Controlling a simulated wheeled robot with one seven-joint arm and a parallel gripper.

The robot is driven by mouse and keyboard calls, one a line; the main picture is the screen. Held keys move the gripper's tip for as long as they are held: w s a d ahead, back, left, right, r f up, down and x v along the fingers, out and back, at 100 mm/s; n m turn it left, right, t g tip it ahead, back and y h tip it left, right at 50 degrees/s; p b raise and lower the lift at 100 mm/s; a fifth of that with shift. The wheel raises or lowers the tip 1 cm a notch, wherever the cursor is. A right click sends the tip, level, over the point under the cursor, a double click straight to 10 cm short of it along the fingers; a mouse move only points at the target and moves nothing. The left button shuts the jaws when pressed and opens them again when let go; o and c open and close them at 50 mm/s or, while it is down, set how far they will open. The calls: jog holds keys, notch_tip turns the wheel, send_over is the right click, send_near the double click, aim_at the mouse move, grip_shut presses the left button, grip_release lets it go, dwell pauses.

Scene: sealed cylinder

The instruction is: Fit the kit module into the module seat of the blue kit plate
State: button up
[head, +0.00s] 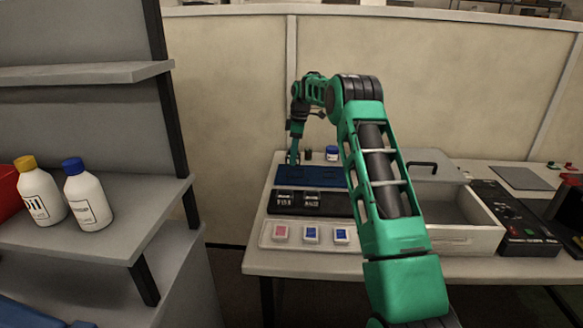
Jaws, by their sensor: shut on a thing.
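The blue kit plate (322,178) lies flat near the back left of the table. My gripper (293,160) points down over the plate's left part. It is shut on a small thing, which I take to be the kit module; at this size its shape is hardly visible. I cannot tell whether it touches the plate. The module seat cannot be made out. My arm covers the plate's right end.
In front of the plate is a black tray (327,211) with dark modules, then a white tray (268,241) with pink and blue pieces. A blue-lidded jar (332,153) stands behind. Right are a grey open bin (480,236) and a black control panel (513,225).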

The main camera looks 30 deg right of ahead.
jog(key=shift+w+d+f, duration=0.4)
jog(key=shift+d+f, duration=0.05)
jog(key=shift+d, duration=0.2)
jog(key=shift+f, duration=1.9)
jog(key=shift+f, duration=0.1)
jog(key=o, duration=1.1)
